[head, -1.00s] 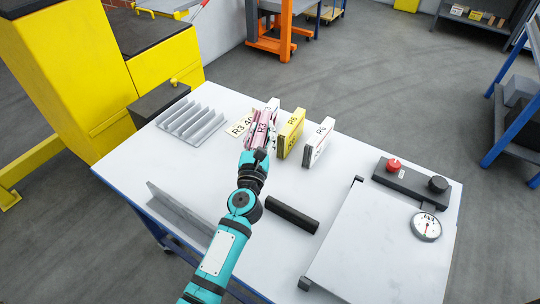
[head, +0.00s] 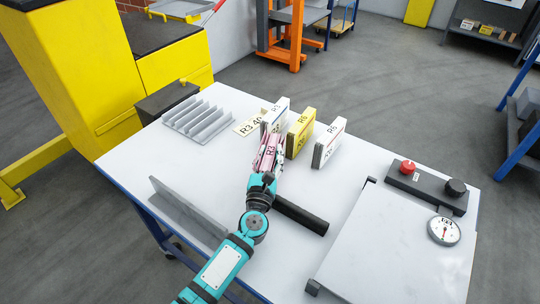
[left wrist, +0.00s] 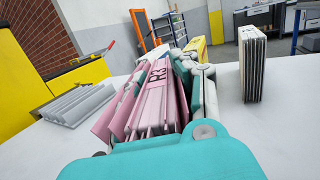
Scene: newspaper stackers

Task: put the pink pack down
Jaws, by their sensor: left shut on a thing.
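The pink pack (head: 268,149) is marked R3 and stands on edge in my left gripper (head: 268,160). The left gripper is shut on it. The pack also fills the middle of the left wrist view (left wrist: 155,95), with its sheets seen from the end and the fingers on both sides. In the head view it is in front of a white pack (head: 278,112) and a yellow pack (head: 300,132). I cannot tell whether its lower edge touches the white table (head: 200,150). My right gripper is not in view.
Another white pack marked R6 (head: 329,143) stands right of the yellow one. A grey ribbed rack (head: 197,118) is at the back left, beside a label card (head: 250,124). A black bar (head: 301,215) lies close right of my wrist. A control box (head: 427,187) is at the right.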

